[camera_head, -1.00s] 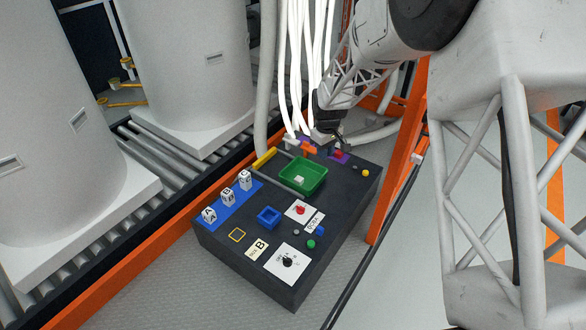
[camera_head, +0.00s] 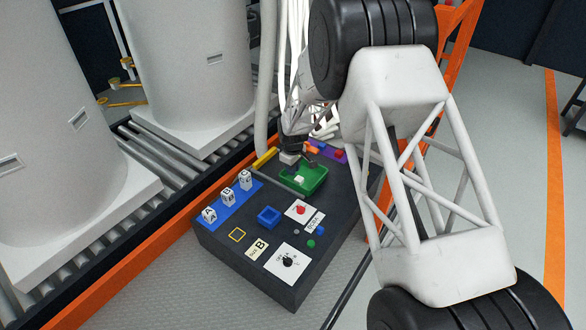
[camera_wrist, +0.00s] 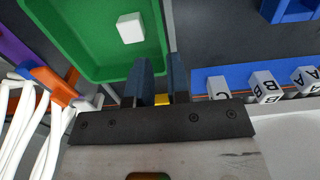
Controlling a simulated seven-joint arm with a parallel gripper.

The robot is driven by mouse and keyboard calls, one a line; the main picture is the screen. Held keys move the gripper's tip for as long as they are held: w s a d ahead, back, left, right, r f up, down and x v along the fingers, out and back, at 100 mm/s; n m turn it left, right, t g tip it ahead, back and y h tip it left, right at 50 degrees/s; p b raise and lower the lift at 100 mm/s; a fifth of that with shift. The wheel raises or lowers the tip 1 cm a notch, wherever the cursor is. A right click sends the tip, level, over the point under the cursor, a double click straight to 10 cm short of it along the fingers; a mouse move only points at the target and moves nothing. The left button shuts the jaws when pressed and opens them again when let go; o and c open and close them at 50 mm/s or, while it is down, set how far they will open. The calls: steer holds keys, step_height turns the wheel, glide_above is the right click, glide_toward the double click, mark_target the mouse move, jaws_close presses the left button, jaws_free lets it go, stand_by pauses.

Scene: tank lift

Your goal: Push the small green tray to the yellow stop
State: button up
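The small green tray (camera_head: 307,183) lies on the dark panel with a white cube (camera_head: 299,180) in it. It also shows at the upper left of the wrist view (camera_wrist: 95,62). The yellow stop (camera_head: 265,158) is a bar at the panel's far left edge, apart from the tray; in the wrist view, a bit of yellow shows between my finger bases. My gripper (camera_wrist: 158,65) has its dark fingers a narrow gap apart, with nothing seen held. It is at the tray's far side, by the rim. In the head view, it hides part of the tray's far edge; contact cannot be told.
A grey rail (camera_head: 277,186) runs along the tray's left side. Lettered white blocks (camera_head: 228,198) stand on a blue strip. A blue square holder (camera_head: 269,216), a red knob (camera_head: 301,210) and a purple piece (camera_head: 338,157) are nearby. White hoses hang behind the panel.

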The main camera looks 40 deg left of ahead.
stand_by(0.3)
steer(key=shift+f, duration=3.85)
jaws_close()
